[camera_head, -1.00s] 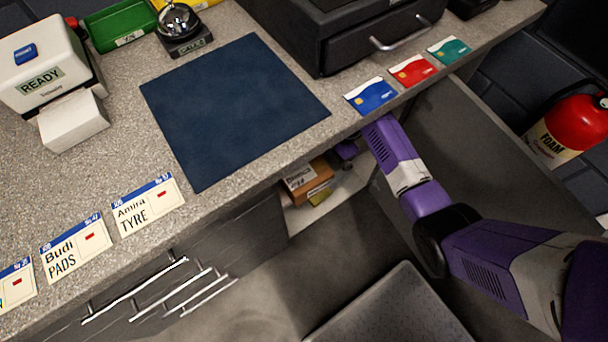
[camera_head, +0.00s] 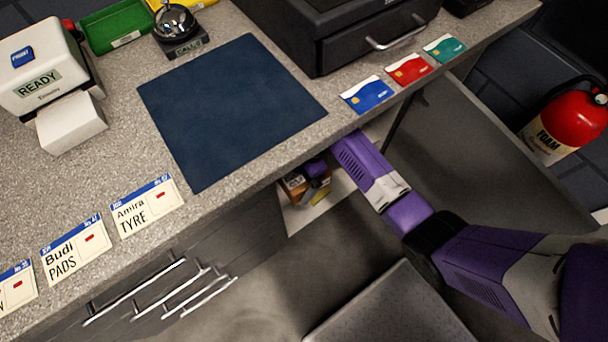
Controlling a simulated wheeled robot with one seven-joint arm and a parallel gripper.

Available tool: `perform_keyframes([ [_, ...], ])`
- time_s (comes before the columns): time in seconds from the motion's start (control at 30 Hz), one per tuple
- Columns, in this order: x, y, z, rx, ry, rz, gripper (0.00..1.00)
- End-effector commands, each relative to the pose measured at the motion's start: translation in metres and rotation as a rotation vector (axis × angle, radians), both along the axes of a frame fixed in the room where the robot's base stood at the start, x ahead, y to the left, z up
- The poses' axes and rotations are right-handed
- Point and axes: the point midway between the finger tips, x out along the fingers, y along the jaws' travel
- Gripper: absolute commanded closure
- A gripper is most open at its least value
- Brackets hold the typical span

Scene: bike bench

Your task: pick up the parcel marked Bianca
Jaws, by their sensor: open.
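The parcel is a small brown box (camera_head: 292,185) on a pale shelf under the counter. Its white label shows at the top left, too small to read fully now; it looked like "Bianca" a second ago. My arm reaches under the counter's front edge from the right. My gripper (camera_head: 317,175), dark and purple, is open at the parcel's right side and covers part of it. I cannot tell whether the fingers touch it or stand around it. A yellow item (camera_head: 321,196) lies just right of the parcel, partly hidden.
The grey speckled counter (camera_head: 120,160) overhangs the shelf (camera_head: 340,186). Drawers with metal handles (camera_head: 160,290) are left of the shelf opening. A blue mat (camera_head: 230,110), cards (camera_head: 367,95) and job tags (camera_head: 145,208) lie on top. A red extinguisher (camera_head: 575,120) hangs at right.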

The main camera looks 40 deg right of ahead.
Motion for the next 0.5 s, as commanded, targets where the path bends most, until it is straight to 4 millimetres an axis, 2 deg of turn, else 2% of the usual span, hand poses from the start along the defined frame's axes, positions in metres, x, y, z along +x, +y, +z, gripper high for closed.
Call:
perform_keyframes([
  [0.5, 0.0002, -0.0001, -0.0031, 0.0, 0.0, 0.001, 0.0],
])
